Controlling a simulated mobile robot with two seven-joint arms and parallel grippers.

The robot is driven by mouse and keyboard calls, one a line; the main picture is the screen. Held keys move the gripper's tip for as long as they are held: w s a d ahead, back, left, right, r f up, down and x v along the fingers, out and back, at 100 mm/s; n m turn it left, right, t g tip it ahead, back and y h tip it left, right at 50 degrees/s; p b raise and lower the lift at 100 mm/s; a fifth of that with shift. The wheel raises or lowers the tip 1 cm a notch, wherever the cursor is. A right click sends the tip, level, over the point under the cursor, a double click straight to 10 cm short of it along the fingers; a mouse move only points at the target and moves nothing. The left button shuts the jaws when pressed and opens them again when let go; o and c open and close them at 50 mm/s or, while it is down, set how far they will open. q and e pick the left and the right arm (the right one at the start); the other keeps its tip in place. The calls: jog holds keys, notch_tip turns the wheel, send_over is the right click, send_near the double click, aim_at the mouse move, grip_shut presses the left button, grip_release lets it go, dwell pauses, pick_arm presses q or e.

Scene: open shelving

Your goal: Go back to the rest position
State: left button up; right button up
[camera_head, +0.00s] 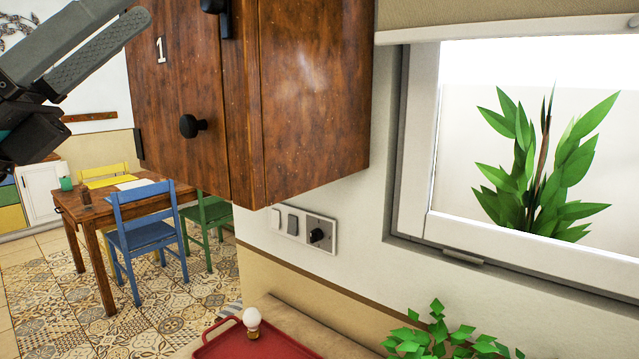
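My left gripper (112,16) comes in from the upper left, with its grey fingers spread apart and nothing between them. It is beside the wooden wall cabinet (310,105), at the left of its front. I cannot tell how close the fingers are to the cabinet door (185,75), which bears a white number 1 and a black knob (192,126). The door looks closed. My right gripper is out of view.
A red tray (285,345) with a white bulb-like item (252,320) lies below the cabinet. A leafy plant (450,340) stands at the bottom right, near the window frame (520,250). A table (80,210) and several chairs stand further back, with tiled floor around them.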

pick_arm(q)
jog(key=w+a+f+m+t+y, duration=0.35)
jog(key=f+m+y, duration=0.5)
jog(key=m, duration=0.35)
jog(key=w+a+f+m+t+y, duration=0.35)
jog(key=f+m+y, duration=0.35)
jog(key=m+y, duration=0.3)
jog(key=w+a+f+m+t+y, duration=0.35)
jog(key=f+m+y, duration=0.35)
jog(key=m, duration=0.6)
notch_tip(320, 180, down, 19)
jog(key=s+n+g, duration=0.3)
jog(key=n+g, duration=0.2)
jog(key=g, duration=0.2)
jog(key=s+d+f+n+g+h, duration=0.1)
jog(key=s+d+f+n+g, duration=0.1)
jog(key=s+d+f+g, duration=0.6)
jog(key=s+d+f+n+g+h, duration=0.1)
jog(key=s+d+f+g+h, duration=0.15)
jog(key=s+f, duration=0.95)
notch_tip(320, 180, down, 23)
jog(key=s+g, duration=0.2)
jog(key=s, duration=0.1)
jog(key=s+a+f+g+b, duration=0.1)
jog(key=s+a+f, duration=0.2)
jog(key=s+f, duration=1)
jog(key=shift+s+f+y, duration=0.3)
jog(key=shift+s+y, duration=0.1)
jog(key=shift+s, duration=0.4)
